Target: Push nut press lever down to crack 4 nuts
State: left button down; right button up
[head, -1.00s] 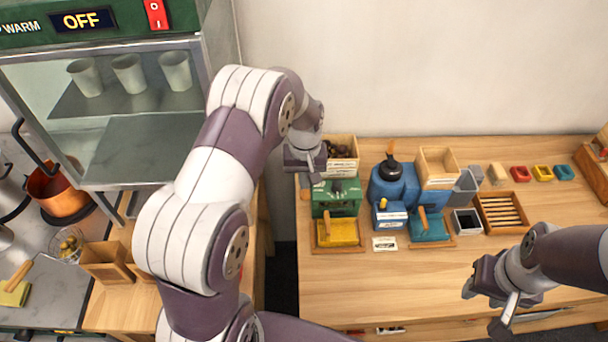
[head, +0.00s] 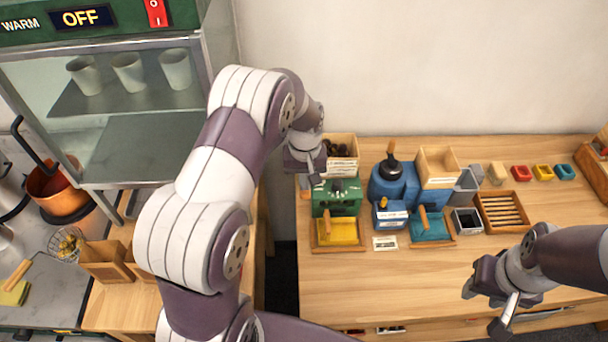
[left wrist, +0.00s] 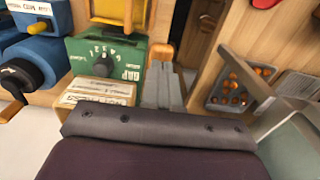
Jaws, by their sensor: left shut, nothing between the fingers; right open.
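A green machine (head: 338,196) with a dial stands on the wooden counter, with a yellow tray (head: 338,232) in front; it also shows in the left wrist view (left wrist: 104,62). To its right is a blue machine (head: 394,186) with a black top and an orange handle (head: 390,147). I cannot tell for certain which lever is the nut press's. A wooden box (head: 342,166) of dark nuts stands behind the green machine. My left gripper (head: 308,168) is shut and empty, beside the box and green machine; its fingers show in the left wrist view (left wrist: 164,80). My right gripper (head: 484,308) is open and empty at the counter's front.
A teal tray (head: 431,228), a slatted wooden tray (head: 502,211) and small coloured dishes (head: 542,172) stand to the right. A green warming cabinet (head: 130,120) is at the left. The front middle of the counter is clear. A gap lies left of the counter.

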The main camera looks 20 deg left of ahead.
pick_arm(q)
jog(key=shift+f, duration=0.75)
jog(key=shift+f+b, duration=0.1)
jog(key=shift+b, duration=0.2)
jog(key=shift+s+f+b, duration=0.1)
jog(key=shift+f+b, duration=0.5)
jog(key=shift+f, duration=0.4)
